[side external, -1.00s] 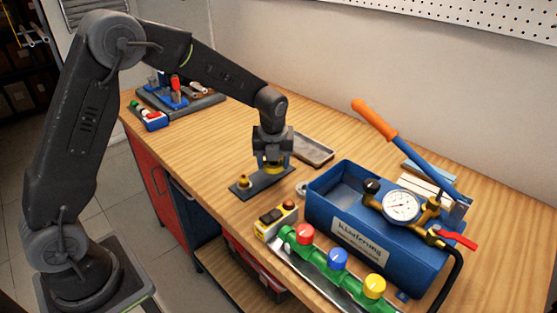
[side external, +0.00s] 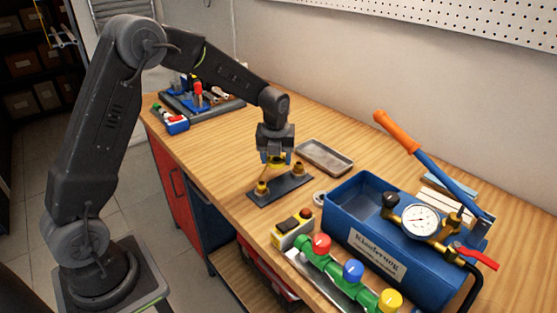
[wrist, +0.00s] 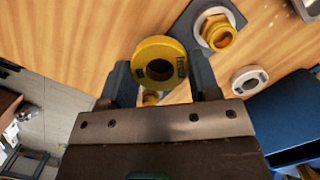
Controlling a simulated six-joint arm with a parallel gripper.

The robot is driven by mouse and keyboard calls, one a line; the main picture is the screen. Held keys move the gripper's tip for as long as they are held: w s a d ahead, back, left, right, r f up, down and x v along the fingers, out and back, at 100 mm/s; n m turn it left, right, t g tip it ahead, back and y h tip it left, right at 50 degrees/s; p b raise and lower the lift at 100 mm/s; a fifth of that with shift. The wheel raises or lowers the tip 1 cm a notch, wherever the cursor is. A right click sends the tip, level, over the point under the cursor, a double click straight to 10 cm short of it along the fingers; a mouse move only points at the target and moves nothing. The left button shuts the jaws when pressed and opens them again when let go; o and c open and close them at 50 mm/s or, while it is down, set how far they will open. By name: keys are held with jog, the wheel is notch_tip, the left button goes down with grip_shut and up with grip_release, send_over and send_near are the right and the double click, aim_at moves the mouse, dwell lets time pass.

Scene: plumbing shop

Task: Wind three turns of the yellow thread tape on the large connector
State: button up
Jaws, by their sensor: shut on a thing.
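My gripper (side external: 275,155) is shut on the yellow thread tape roll (side external: 276,161). In the wrist view the roll (wrist: 139,58) sits between the two fingers (wrist: 160,80), its round hole facing the camera. The dark plate (side external: 281,191) bears two brass connectors. The large connector (side external: 298,169) stands at its right end, just right of my gripper and apart from it; it also shows in the wrist view (wrist: 217,34). The small connector (side external: 261,188) stands at the left end, partly hidden behind the roll in the wrist view (wrist: 151,98). I cannot tell whether tape lies on either thread.
A white roll (side external: 319,198) lies between the plate and the blue toolbox (side external: 371,238), which holds a gauge (side external: 420,222). A grey tray (side external: 324,157) lies behind. A yellow switch box (side external: 292,230) and green valve manifold (side external: 335,265) stand in front. Bare wood lies left of the plate.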

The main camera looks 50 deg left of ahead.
jog(key=shift+w+a, duration=1)
jog(key=shift+w, duration=0.1)
jog(key=shift+w+a, duration=0.2)
jog(key=shift+w, duration=0.55)
jog(key=shift+w+a, duration=0.2)
jog(key=shift+w, duration=0.5)
jog(key=shift+w+d, duration=0.2)
jog(key=shift+w, duration=0.6)
jog(key=shift+w+d, duration=0.2)
jog(key=shift+w, duration=0.6)
jog(key=shift+w+d, duration=1.2)
